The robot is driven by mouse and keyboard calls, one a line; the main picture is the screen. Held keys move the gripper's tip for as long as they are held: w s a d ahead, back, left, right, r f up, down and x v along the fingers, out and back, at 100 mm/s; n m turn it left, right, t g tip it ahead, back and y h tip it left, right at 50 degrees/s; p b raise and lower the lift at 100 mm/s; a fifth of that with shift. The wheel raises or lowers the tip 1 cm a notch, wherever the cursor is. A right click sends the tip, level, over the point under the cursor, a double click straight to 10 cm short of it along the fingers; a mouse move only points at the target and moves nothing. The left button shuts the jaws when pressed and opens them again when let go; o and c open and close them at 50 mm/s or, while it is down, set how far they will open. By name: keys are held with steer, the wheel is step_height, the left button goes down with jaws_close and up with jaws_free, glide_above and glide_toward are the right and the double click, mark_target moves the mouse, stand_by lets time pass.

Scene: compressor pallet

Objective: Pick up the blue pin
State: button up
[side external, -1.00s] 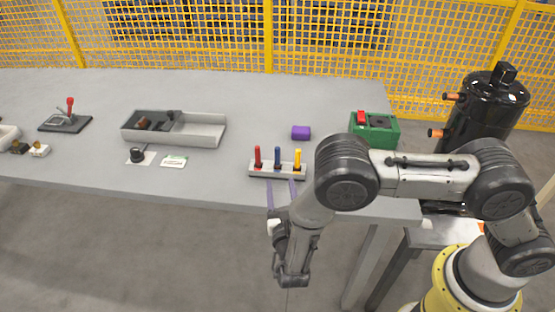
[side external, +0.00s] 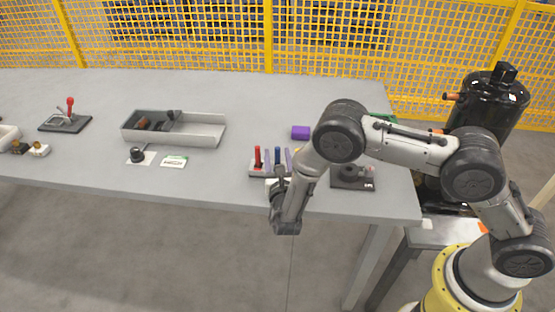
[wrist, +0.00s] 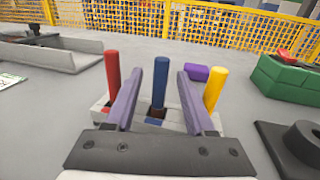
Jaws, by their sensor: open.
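The blue pin (side external: 278,156) stands upright in a light grey holder (side external: 256,174), between a red pin (side external: 257,157) and a yellow pin, which is mostly hidden behind my arm in the side view. In the wrist view the blue pin (wrist: 160,84) shows between the two purple fingers of my gripper (wrist: 158,88), with a gap on each side. The red pin (wrist: 112,74) is left of the left finger and the yellow pin (wrist: 215,88) right of the right finger. My gripper is open and holds nothing.
A purple block (side external: 300,132) lies behind the holder. A green box (wrist: 286,76) and a dark fixture (side external: 353,178) are to the right. A grey tray (side external: 205,130) stands to the left. The yellow mesh fence (side external: 220,35) runs behind the table.

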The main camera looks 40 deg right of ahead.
jaws_close()
steer(key=shift+r, duration=0.1)
stand_by(0.5)
